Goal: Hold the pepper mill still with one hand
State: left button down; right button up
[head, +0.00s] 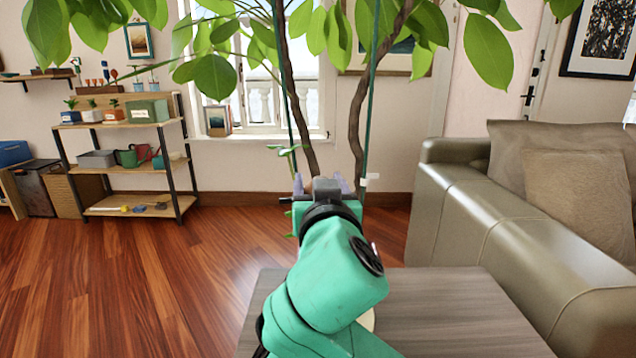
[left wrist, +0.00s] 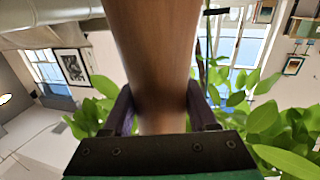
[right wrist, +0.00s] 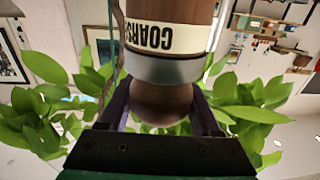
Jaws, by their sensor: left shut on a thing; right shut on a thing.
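The pepper mill's brown wooden body (left wrist: 150,60) fills the middle of the left wrist view. My left gripper (left wrist: 162,105) has its dark fingers on both sides of it and is shut on it. In the right wrist view, the mill (right wrist: 165,108) shows a rounded wooden knob, a metal band and a pale label reading "COARSE", upside down. My right gripper (right wrist: 162,108) is shut on the knob, one finger on each side. In the head view my right gripper (head: 322,186) is at the centre, and hides most or all of the mill. My left gripper is not discernible there.
A grey wooden table (head: 450,310) lies below my right arm, its right part bare. A leafy plant (head: 300,110) with thin trunks rises behind the gripper. A leather sofa (head: 470,220) stands to the right. A shelf rack (head: 125,165) stands far left, with open floor before it.

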jog(key=shift+f, duration=0.15)
jog(key=o, duration=1.4)
jog(key=s, duration=0.8)
jog(key=s+d, duration=0.1)
jog(key=s, duration=0.3)
jog(key=shift+d, duration=0.1)
